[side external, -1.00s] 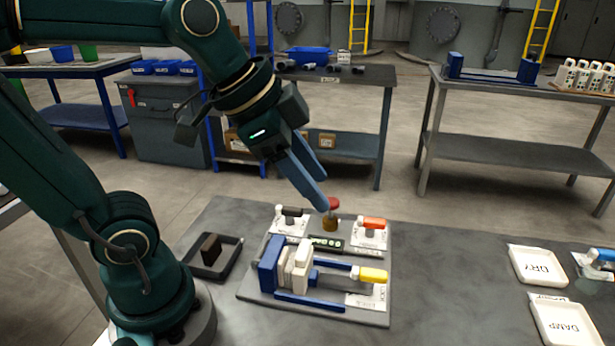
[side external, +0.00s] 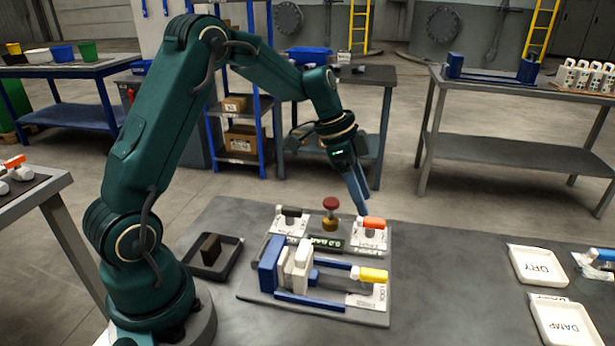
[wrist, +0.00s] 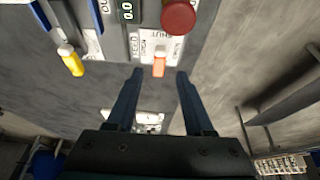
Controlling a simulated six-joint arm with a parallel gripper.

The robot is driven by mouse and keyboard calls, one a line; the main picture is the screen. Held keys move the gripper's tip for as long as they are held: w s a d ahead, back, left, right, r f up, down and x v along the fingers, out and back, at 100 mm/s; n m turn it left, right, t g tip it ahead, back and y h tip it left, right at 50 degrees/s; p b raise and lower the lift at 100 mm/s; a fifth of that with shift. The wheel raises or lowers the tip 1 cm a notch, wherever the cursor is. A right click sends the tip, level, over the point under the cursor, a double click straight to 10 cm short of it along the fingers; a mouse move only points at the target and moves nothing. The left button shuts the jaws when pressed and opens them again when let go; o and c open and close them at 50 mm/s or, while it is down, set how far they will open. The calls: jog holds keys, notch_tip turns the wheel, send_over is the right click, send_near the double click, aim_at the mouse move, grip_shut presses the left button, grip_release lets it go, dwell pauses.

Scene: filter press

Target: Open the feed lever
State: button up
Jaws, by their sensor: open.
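The feed lever has an orange handle (side external: 374,223) and sits on a white labelled plate at the back right of the press board. In the wrist view its orange handle (wrist: 159,67) is beside the words FEED and SHUT and points toward my gripper. My gripper (side external: 362,212) is just above and behind the handle, pointing down. In the wrist view my gripper (wrist: 160,73) is open, with one finger on each side of the handle's end. I cannot tell whether a finger touches it.
A red knob (side external: 331,204) stands just left of the feed lever. A black-handled lever (side external: 291,211) is farther left, and a display (side external: 326,243) lies between them. The press with its yellow handle (side external: 373,275) is in front. The table to the right is clear up to the DRY tray (side external: 538,266).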

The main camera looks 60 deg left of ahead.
aim_at(370, 219)
jog(key=shift+x, duration=2.2)
jog(key=shift+c, duration=0.3)
grip_shut()
